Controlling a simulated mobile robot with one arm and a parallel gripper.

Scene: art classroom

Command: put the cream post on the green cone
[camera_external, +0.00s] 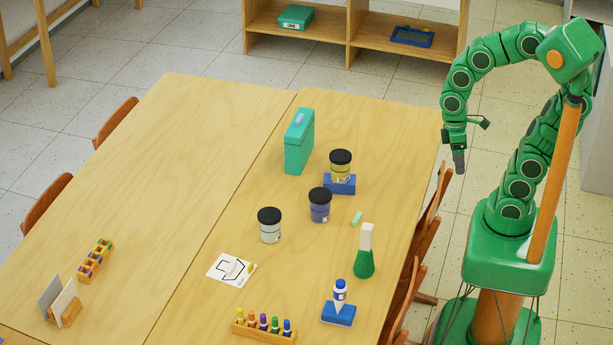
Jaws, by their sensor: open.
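The green cone (364,264) stands upright on the right part of the table, near its right edge. A pale cream post (367,236) stands upright on top of the cone, and the two appear to touch. My gripper (459,162) hangs in the air beyond the table's right edge, up and to the right of the post and well apart from it. It is open and appears empty; its fingers are small in this view.
A pale green block (357,218) lies close behind the post. A glue bottle (340,292) stands on a blue base in front. Chairs (425,240) line the right edge. The table's left half is mostly clear.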

